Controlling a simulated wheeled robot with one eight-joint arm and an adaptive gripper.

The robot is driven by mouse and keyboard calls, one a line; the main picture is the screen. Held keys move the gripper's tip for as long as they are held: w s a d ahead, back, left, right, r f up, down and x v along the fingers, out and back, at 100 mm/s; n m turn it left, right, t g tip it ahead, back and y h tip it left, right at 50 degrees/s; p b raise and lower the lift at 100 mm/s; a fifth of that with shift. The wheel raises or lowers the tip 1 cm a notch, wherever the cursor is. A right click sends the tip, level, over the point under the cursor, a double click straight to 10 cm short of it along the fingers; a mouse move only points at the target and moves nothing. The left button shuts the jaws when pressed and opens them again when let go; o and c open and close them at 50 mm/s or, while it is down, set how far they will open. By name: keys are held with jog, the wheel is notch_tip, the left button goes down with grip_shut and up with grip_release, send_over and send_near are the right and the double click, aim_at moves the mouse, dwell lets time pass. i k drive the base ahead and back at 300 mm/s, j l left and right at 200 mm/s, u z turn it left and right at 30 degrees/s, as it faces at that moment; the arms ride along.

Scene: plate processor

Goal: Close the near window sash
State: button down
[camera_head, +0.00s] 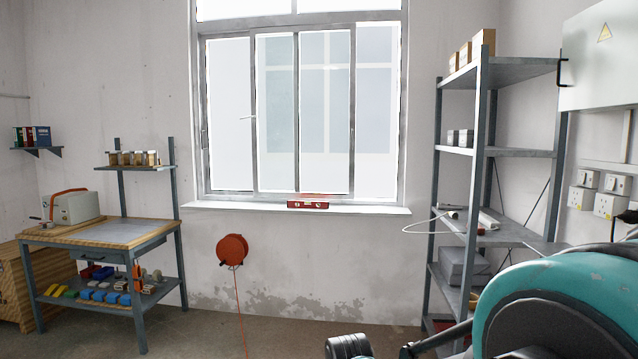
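The window (300,110) is in the back wall, in a grey metal frame, with tall panes side by side under a fixed top light. Upright sash bars stand at the left (252,120), the middle (297,120) and the right (353,120). I cannot tell which sash is the near one, or how far any stands open. A pale building shows through the middle panes. A large teal and black rounded body, possibly part of my arm, fills the lower right corner.
A red spirit level (308,204) lies on the white sill (230,207). An orange cable reel (232,250) hangs below. A workbench (150,230) stands left, a metal shelf rack (478,150) right. A dark ribbed object (348,345) shows at the bottom edge. Floor before the window looks mostly clear.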

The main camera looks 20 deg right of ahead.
aim_at(351, 27)
jog(key=i+l+u, duration=0.15)
jog(key=i+u, duration=0.2)
jog(key=i+l+u, duration=0.4)
jog(key=i+l, duration=0.4)
jog(key=i+l+u, duration=0.15)
jog(key=i+l, duration=0.3)
jog(key=i+l+u, duration=0.1)
jog(key=i+l, duration=0.3)
jog(key=l, duration=0.3)
